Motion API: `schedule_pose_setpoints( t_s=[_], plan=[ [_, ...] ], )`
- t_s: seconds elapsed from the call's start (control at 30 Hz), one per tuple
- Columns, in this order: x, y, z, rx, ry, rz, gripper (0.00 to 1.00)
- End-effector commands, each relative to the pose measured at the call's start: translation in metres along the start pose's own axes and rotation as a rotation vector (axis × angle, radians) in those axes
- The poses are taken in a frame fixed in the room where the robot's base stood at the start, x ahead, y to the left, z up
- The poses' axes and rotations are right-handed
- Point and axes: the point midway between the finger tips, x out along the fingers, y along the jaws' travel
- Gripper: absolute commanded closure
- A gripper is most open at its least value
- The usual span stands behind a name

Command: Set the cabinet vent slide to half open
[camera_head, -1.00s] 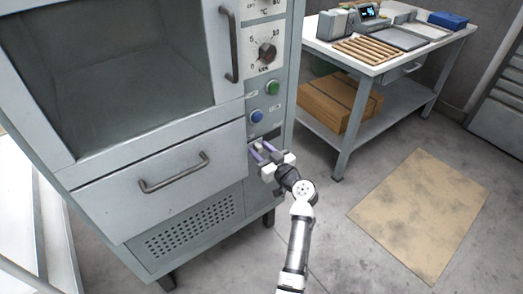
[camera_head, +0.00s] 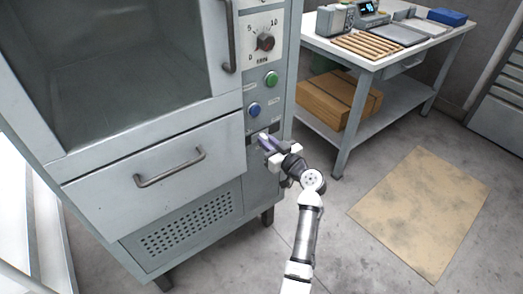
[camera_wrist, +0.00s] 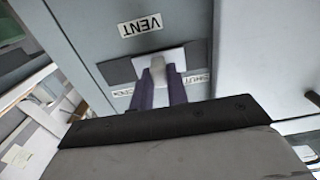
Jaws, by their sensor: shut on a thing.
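The grey cabinet (camera_head: 185,225) fills the left of the head view. Its vent slide (camera_wrist: 173,60) shows in the wrist view as a pale plate with a raised tab, set over a dark slot (camera_wrist: 118,71). A VENT label (camera_wrist: 140,26) sits beside the slot, and smaller labels, partly covered, lie on its other side. My gripper (camera_head: 263,141) is at the front panel below the blue button. Its purple fingers (camera_wrist: 160,88) are shut on the slide's tab. The fingers and wrist hide part of the slide in the head view.
Above the slide are a blue button (camera_head: 254,110), a green button (camera_head: 271,79) and a dial (camera_head: 265,42). A drawer handle (camera_head: 170,167) juts out to the left. A workbench (camera_head: 385,62) with a cardboard box (camera_head: 338,100) stands right. Floor around the mat (camera_head: 425,210) is clear.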

Motion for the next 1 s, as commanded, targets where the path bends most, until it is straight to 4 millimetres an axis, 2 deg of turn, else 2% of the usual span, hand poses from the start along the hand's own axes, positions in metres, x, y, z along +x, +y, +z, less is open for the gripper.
schedule_pose_setpoints(
  t_s=[0.13,0.47,0.5,0.63,1.0],
  plan=[
    [-0.0004,0.0101,0.0025,0.001,0.000,0.002,1.00],
    [-0.0007,0.0114,0.0006,0.004,-0.001,0.002,1.00],
    [-0.0007,0.0115,0.0006,0.003,-0.001,0.002,0.79],
    [-0.0006,0.0112,0.0004,0.003,-0.001,0.002,0.62],
    [-0.0061,0.0112,0.0004,0.002,0.001,0.003,0.62]
  ],
)
